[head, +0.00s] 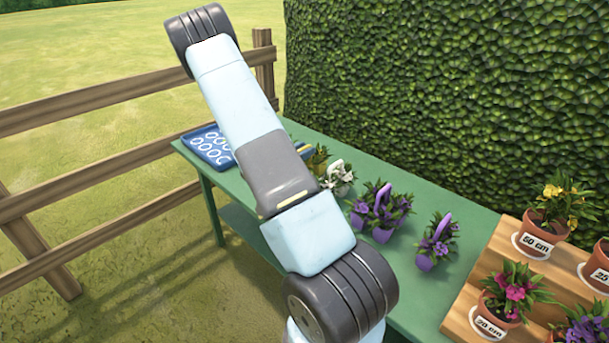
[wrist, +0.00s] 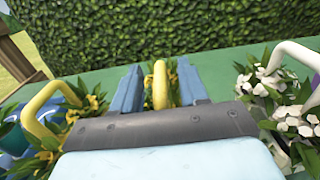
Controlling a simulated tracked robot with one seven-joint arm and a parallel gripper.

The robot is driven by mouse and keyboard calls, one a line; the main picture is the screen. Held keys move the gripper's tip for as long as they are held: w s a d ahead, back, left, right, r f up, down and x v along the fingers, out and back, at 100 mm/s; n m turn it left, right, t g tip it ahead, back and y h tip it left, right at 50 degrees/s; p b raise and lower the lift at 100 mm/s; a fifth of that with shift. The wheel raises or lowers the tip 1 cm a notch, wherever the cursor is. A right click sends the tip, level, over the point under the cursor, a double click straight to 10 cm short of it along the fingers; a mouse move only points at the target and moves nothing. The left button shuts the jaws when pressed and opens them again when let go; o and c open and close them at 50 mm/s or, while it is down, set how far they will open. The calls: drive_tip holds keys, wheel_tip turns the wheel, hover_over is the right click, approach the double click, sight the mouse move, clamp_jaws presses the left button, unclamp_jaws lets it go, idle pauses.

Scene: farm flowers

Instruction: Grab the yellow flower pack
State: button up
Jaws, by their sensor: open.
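In the wrist view my gripper (wrist: 157,75) is open, with its two blue fingers pointing toward the hedge. The yellow handle (wrist: 160,88) of a yellow flower pack stands upright between the fingers, apart from both. Leaves and a few yellow blooms show around that handle; the pack's lower part is hidden behind my gripper. A second yellow flower pack (wrist: 40,112) with a yellow handle stands to the left. In the head view a yellow flower pack (head: 318,160) shows on the green table beside my arm, which hides most of my gripper.
A white flower pack (wrist: 290,105) stands close on the right. Purple flower packs (head: 383,213) stand farther right on the green table (head: 300,133). A blue tray (head: 207,146) lies at the table's left end. A wooden stand (head: 500,262) holds potted flowers. A hedge (head: 450,100) rises behind.

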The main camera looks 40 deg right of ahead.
drive_tip(key=shift+d, duration=0.2)
clamp_jaws()
idle(1.3)
